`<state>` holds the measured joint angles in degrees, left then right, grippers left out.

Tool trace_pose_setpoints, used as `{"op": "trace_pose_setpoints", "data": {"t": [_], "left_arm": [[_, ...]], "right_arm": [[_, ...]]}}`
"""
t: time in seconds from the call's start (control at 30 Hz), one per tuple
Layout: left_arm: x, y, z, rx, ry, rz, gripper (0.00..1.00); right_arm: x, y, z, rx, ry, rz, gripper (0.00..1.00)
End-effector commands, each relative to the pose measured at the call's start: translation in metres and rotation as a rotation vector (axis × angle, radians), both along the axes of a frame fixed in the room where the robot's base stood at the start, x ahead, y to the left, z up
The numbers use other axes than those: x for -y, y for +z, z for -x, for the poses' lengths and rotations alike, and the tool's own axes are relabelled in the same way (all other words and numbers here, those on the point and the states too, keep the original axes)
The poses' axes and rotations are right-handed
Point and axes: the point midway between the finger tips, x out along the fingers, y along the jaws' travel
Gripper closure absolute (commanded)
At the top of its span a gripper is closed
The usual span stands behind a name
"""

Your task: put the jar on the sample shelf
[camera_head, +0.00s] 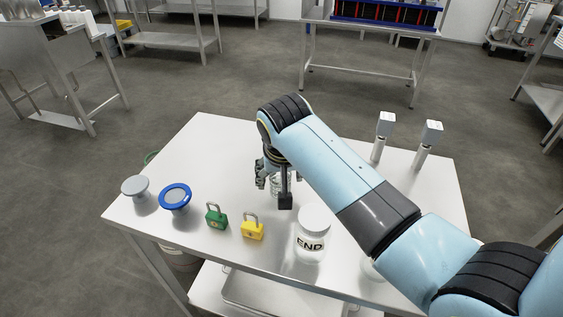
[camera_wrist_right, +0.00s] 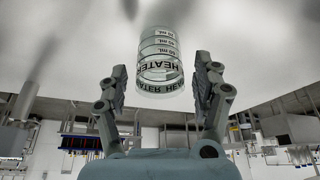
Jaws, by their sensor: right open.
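A small clear glass jar (camera_head: 275,184) stands on the white table, partly hidden by my right gripper (camera_head: 273,188). In the right wrist view the jar (camera_wrist_right: 160,62) carries a HEATER label and ml marks. There it stands between the two spread fingers of my right gripper (camera_wrist_right: 161,78), with a gap on each side. A larger white lidded jar marked END (camera_head: 311,236) stands nearer the front edge. I cannot tell which surface is the sample shelf. My left gripper is not in view.
On the table (camera_head: 215,150) stand a grey knob-like piece (camera_head: 136,188), a blue-rimmed one (camera_head: 175,197), a green padlock (camera_head: 216,217), a yellow padlock (camera_head: 252,228) and two square-topped posts (camera_head: 384,130) (camera_head: 430,138). The table's far left part is clear.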

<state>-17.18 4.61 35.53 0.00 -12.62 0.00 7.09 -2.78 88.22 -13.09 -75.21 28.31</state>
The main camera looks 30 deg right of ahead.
Motion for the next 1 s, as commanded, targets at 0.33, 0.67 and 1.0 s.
{"op": "trace_pose_setpoints", "data": {"t": [0.33, 0.67, 1.0], "left_arm": [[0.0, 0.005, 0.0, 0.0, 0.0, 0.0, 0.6], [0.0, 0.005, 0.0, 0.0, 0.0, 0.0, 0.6], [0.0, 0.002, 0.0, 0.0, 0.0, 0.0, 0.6]], "right_arm": [[-0.013, 0.07, 0.025, 0.002, 0.0, -0.002, 0.33], [-0.034, 0.085, 0.029, -0.013, 0.26, -0.023, 0.29], [0.013, 0.085, 0.025, 0.007, 0.8, -0.012, 0.29]]}}
